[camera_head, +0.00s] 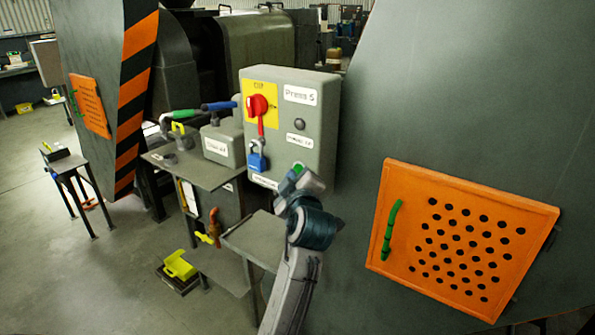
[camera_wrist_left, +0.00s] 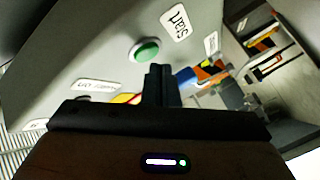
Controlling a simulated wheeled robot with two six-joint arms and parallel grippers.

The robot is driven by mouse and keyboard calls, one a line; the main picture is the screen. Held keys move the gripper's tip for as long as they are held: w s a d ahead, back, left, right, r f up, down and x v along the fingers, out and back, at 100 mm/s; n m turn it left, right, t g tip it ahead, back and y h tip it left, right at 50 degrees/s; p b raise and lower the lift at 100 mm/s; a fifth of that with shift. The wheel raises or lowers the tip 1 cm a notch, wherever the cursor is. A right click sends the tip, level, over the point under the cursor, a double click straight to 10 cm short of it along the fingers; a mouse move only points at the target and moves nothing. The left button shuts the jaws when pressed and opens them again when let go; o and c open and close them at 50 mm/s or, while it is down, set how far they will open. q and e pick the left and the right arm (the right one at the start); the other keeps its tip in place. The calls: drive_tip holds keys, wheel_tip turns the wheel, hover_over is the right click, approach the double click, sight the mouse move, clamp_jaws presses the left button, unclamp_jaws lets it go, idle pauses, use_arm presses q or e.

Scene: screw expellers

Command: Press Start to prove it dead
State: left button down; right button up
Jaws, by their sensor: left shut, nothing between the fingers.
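The grey control box (camera_head: 318,115) carries a yellow plate with a red switch handle (camera_head: 257,105) at OFF and a blue padlock (camera_head: 257,161) hanging below it. The label at its upper right begins "Press". In the left wrist view, the round green Start button (camera_wrist_left: 144,50) sits on a grey panel beside its label (camera_wrist_left: 175,22). My left gripper (camera_head: 292,180) is at the lower part of the box. Its dark fingers (camera_wrist_left: 161,82) are shut and empty, just below the button in the picture. I cannot tell whether they touch the panel. My right gripper is out of view.
A large grey machine body with an orange perforated hatch (camera_head: 462,238) stands on the right. A workbench (camera_head: 165,158) with valves is left of the box. A yellow item (camera_head: 180,266) lies low down. A small table (camera_head: 66,165) stands on open floor at left.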

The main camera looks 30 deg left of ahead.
use_arm(q)
drive_tip(key=s, duration=0.6)
drive_tip(key=shift+a, duration=0.25)
idle(0.8)
